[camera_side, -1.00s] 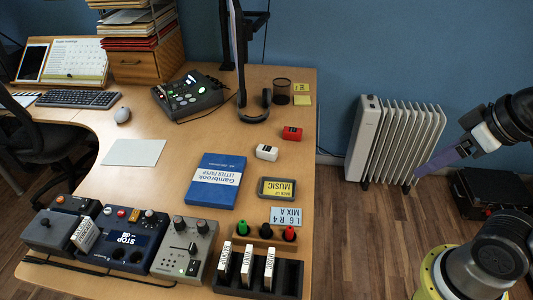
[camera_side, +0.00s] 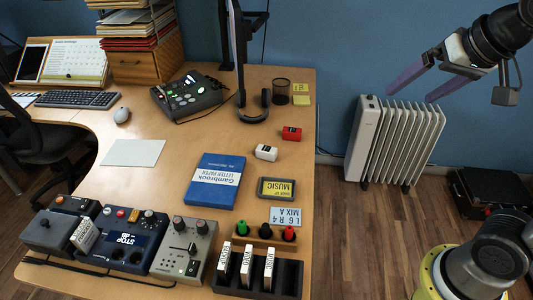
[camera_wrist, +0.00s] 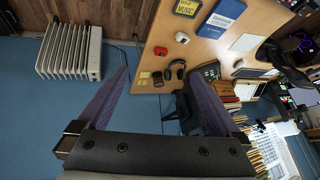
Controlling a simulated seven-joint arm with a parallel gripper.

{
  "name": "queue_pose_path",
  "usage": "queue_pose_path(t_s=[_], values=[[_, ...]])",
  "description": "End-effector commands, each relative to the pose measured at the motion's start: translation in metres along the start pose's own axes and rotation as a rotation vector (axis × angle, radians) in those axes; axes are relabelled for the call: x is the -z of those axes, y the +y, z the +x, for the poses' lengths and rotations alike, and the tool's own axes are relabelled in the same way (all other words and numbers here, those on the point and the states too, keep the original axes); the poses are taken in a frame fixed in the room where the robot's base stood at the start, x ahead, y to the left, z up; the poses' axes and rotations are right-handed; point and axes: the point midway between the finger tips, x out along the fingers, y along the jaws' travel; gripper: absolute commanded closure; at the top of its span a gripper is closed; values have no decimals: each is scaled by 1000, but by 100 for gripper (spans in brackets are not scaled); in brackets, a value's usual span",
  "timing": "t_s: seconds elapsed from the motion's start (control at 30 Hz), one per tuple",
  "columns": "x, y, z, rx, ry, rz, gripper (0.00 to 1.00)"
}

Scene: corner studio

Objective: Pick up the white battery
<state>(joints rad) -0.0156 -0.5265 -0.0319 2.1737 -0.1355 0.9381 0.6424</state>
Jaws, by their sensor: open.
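The white battery (camera_side: 266,152) lies on the wooden desk, between the blue book and the red battery. It also shows in the wrist view (camera_wrist: 182,38) as a small white block, ahead of the fingers. My gripper (camera_side: 407,88) is open and empty, in the air in front of the blue wall, well to the right of the desk and above the radiator. In the wrist view its two purple fingers (camera_wrist: 160,80) stand wide apart with nothing between them.
A red battery (camera_side: 292,133) lies close behind the white one. A mesh cup (camera_side: 281,92) stands at the back edge. A white radiator (camera_side: 398,142) stands right of the desk.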

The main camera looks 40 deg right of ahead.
Motion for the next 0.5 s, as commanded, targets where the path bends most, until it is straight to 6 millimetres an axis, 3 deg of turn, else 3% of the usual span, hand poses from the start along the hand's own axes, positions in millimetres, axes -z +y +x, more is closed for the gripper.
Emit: queue_pose_path(t_s=[0.27,0.5], values=[[89,-55,36,-63,17,215,0],[145,-104,102,-124,24,354,0]])
